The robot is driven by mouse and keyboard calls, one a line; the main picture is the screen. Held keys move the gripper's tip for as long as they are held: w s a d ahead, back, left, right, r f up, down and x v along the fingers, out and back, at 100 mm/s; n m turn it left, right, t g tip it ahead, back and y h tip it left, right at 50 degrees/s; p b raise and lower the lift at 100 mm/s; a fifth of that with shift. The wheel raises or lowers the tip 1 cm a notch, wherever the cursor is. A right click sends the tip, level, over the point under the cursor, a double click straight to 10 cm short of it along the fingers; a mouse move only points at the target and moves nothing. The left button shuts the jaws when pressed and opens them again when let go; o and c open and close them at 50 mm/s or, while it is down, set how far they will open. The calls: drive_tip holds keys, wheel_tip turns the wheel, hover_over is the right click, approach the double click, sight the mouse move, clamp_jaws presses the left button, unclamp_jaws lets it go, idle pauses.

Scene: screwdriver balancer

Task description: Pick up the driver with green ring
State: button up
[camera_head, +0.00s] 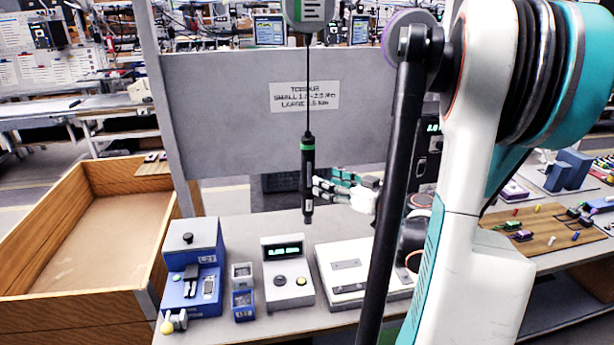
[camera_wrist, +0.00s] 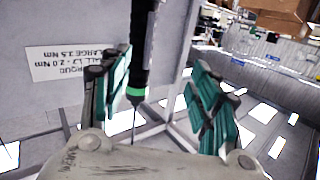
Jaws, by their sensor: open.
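The black driver with the green ring (camera_head: 307,172) hangs upright on a thin cable from the balancer (camera_head: 308,14) in the head view. Its green ring is near its top. My gripper (camera_head: 322,190) comes in from the right at the driver's lower half, with its fingertips close to the body. In the wrist view, which looks upside down, the driver (camera_wrist: 144,45) stands between the two teal-padded fingers of my gripper (camera_wrist: 160,85), nearer the left finger. The fingers are spread apart and not closed on it. Whether one finger touches it I cannot tell.
Below, the bench holds a blue device (camera_head: 192,268), small blue-grey bins (camera_head: 243,304), a tester with a green display (camera_head: 287,272) and a flat white box (camera_head: 347,268). A grey panel with a torque sign (camera_head: 304,96) stands behind. A wooden crate (camera_head: 118,308) is at left.

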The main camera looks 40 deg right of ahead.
sight(313, 160)
drive_tip(key=shift+t+h, duration=0.4)
drive_tip(key=shift+t, duration=0.1)
drive_tip(key=w, duration=0.2)
drive_tip(key=w+d+r, duration=0.1)
drive_tip(key=w, duration=0.1)
drive_tip(key=w+d+r, duration=0.1)
drive_tip(key=w, duration=0.1)
drive_tip(key=shift+w+r+b, duration=0.15)
drive_tip(key=shift+w+b, duration=0.15)
drive_tip(key=shift+w, duration=1.1)
drive_tip(key=shift+w+r+b, duration=0.1)
drive_tip(key=shift+w+b, duration=0.15)
drive_tip(key=shift+w, duration=1.15)
drive_tip(key=shift+s, duration=0.1)
clamp_jaws()
